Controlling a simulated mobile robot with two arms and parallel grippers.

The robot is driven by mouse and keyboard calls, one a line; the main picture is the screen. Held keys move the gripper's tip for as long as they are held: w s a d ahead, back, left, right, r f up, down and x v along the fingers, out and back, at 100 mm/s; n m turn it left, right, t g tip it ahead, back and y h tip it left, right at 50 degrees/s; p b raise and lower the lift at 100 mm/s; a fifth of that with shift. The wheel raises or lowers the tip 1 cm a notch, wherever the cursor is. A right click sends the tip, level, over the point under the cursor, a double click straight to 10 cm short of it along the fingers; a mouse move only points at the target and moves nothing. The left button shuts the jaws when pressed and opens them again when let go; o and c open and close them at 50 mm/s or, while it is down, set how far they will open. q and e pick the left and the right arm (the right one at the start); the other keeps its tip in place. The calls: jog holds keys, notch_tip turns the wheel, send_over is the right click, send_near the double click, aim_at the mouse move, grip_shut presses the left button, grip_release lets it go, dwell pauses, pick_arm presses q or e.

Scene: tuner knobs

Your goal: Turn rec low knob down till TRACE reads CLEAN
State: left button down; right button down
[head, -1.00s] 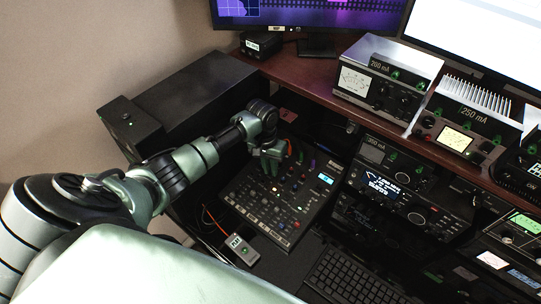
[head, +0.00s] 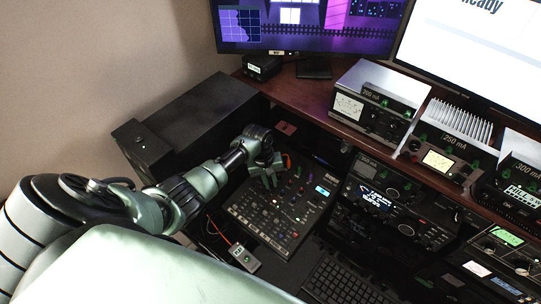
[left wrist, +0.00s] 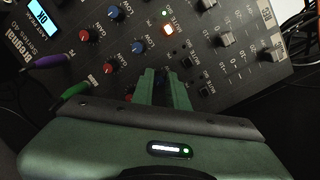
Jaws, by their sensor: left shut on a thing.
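My left gripper (head: 268,174) reaches down onto the upper left part of the black mixer (head: 262,222). In the left wrist view its two green fingers (left wrist: 165,84) are closed on a small knob. That knob is mostly hidden between the fingers, and I cannot read its label. Red knobs (left wrist: 112,37) and blue knobs (left wrist: 138,46) stand in rows beside the fingertips on the mixer panel (left wrist: 190,50). The mixer's small blue display (left wrist: 42,15) is lit. I cannot make out a TRACE reading in either view. My right gripper is not in view.
A green cable plug (left wrist: 75,90) and a purple cable (left wrist: 55,60) lie close to the gripper. A grey handheld box (head: 243,257) sits before the mixer. Radios (head: 385,198) and a keyboard (head: 340,284) stand to the right. Monitors (head: 308,22) stand behind.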

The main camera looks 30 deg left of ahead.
pick_arm(q)
jog(key=shift+n+p, duration=0.8)
jog(key=shift+n, duration=0.3)
jog(key=c, duration=1.4)
grip_release()
jog(key=shift+s+a+r, duration=0.15)
jog(key=shift+r, duration=1.1)
jog(key=shift+s+a+r, duration=0.15)
jog(key=shift+a+r, duration=0.05)
jog(key=shift+r, duration=1.1)
jog(key=shift+s+a+r, duration=0.15)
jog(key=shift+r, duration=1.1)
